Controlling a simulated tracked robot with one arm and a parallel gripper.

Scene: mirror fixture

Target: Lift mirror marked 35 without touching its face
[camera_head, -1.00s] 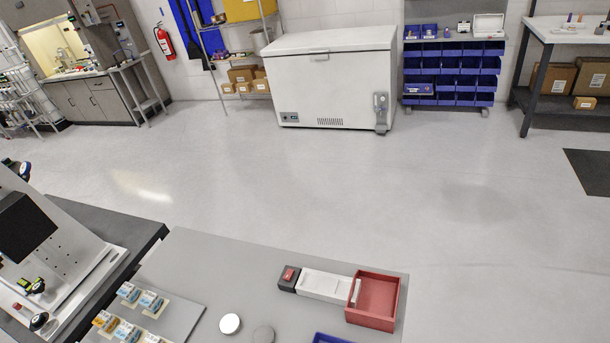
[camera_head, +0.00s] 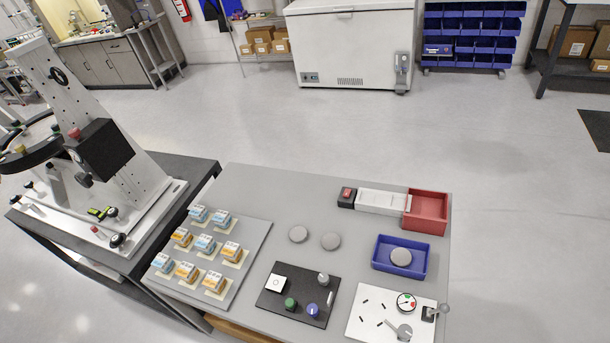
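I cannot tell which thing is marked 35. My gripper is not in view.
A red open box (camera_head: 427,211) joins a white strip (camera_head: 383,201) at the table's back right. A black plate with knobs (camera_head: 298,295) and a white panel with a dial (camera_head: 385,318) lie in front. A tall white perforated fixture (camera_head: 97,130) stands on the left bench. Open floor lies behind.

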